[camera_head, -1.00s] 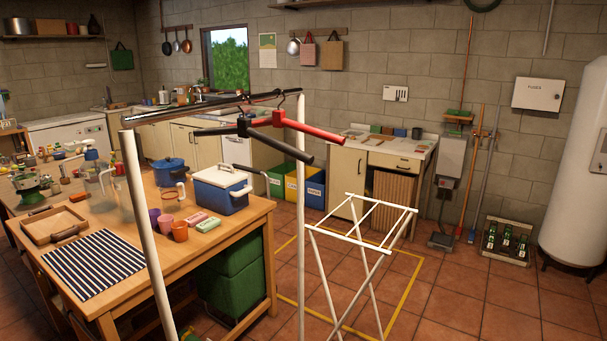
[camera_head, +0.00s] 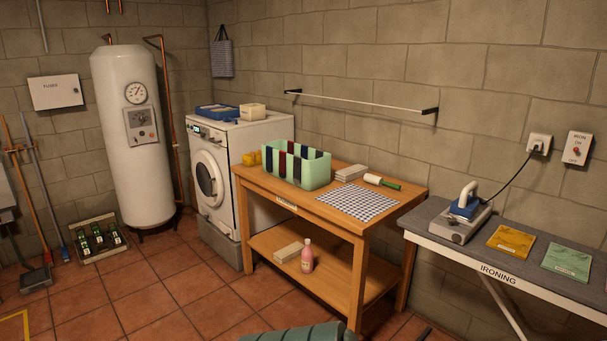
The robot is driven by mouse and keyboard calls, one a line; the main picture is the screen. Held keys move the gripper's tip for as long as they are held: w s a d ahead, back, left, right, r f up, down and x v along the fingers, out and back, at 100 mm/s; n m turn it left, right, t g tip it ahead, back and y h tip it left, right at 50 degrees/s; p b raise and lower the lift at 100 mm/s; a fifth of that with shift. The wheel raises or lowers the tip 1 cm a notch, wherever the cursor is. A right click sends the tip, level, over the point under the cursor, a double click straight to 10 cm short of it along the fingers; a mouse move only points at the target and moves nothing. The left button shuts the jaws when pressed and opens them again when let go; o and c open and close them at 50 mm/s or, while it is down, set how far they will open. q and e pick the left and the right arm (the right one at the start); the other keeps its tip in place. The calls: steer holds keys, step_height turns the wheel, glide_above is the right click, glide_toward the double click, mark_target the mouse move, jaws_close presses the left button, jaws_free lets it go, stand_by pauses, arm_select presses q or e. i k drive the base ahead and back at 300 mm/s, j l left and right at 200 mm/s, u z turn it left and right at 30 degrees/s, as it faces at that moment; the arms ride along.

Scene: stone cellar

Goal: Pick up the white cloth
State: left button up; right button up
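I cannot pick out a plain white cloth with certainty. A blue-and-white checked cloth (camera_head: 358,203) lies flat on the right part of the wooden table (camera_head: 330,218). A small pale, layered item (camera_head: 350,173) lies behind it near the wall; I cannot tell whether it is folded cloth. Another pale, flat item (camera_head: 288,252) lies on the table's lower shelf. Neither of my grippers is in view.
A green divided bin (camera_head: 312,174) stands on the table. A pink bottle (camera_head: 307,256) is on the shelf. A washing machine (camera_head: 210,180) and white tank (camera_head: 130,190) stand left. An ironing board (camera_head: 440,238) with an iron (camera_head: 465,208) stands right.

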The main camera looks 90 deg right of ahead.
mark_target(349, 173)
steer(key=z, duration=3.1)
steer(key=i+j+u, duration=0.15)
steer(key=i+u, duration=0.15)
steer(key=i, duration=0.35)
steer(key=i+u, duration=0.3)
steer(key=i, duration=0.4)
steer(key=i+l+u, duration=0.35)
steer(key=i, duration=0.3)
steer(key=i+j+z, duration=0.1)
steer(key=i, duration=0.35)
steer(key=i+j+z, duration=0.1)
steer(key=i, duration=0.35)
steer(key=i+j+z, duration=0.1)
steer(key=i+z, duration=0.15)
steer(key=z, duration=0.2)
steer(key=i+j+z, duration=0.2)
steer(key=z, duration=0.2)
steer(key=i+j+z, duration=0.15)
steer(key=z, duration=0.3)
steer(key=i+j+z, duration=0.15)
steer(key=z, duration=0.25)
steer(key=i+j+z, duration=0.1)
steer(key=z, duration=0.25)
steer(key=i+j+z, duration=0.1)
steer(key=j+z, duration=0.15)
steer(key=z, duration=0.15)
steer(key=j+z, duration=0.2)
steer(key=z, duration=0.15)
